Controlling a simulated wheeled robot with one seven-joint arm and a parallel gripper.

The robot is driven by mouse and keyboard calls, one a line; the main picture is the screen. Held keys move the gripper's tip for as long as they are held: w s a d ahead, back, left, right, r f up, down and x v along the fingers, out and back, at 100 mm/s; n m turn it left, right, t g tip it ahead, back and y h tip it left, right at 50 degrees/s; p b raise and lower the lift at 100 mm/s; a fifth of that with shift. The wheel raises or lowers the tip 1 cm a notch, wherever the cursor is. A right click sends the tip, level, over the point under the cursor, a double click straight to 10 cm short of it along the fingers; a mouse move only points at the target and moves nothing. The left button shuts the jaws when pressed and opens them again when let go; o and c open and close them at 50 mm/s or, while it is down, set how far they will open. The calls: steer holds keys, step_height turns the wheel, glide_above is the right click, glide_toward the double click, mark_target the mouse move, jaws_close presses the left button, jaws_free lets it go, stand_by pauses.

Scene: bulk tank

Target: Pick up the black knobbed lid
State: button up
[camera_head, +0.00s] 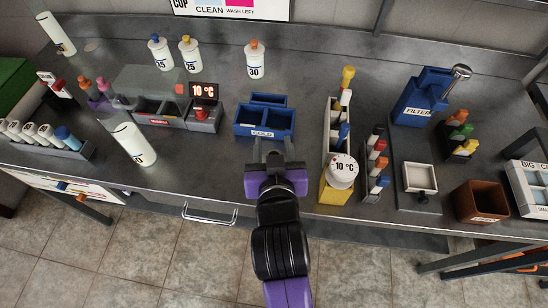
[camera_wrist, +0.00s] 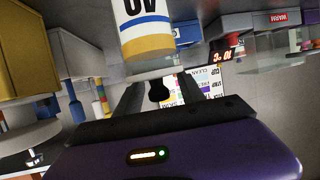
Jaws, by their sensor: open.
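In the wrist view, which looks upside down, a black knob (camera_wrist: 158,91) stands on a thin grey lid (camera_wrist: 143,76). The lid sits on a white container (camera_wrist: 140,20) with a blue line and a yellow band. My gripper (camera_wrist: 159,95) is open, with one finger on each side of the knob; I cannot tell whether they touch it. In the head view my gripper (camera_head: 272,148) is just in front of the blue COLD bin (camera_head: 264,133). The lid and its container are hidden there by my gripper.
A white bottle (camera_head: 134,143) and a 10 °C display unit (camera_head: 204,108) are at left. Bottle 30 (camera_head: 254,60) stands behind the bin. The counter's front edge is close.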

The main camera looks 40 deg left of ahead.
steer(key=shift+c, duration=0.3)
jaws_close()
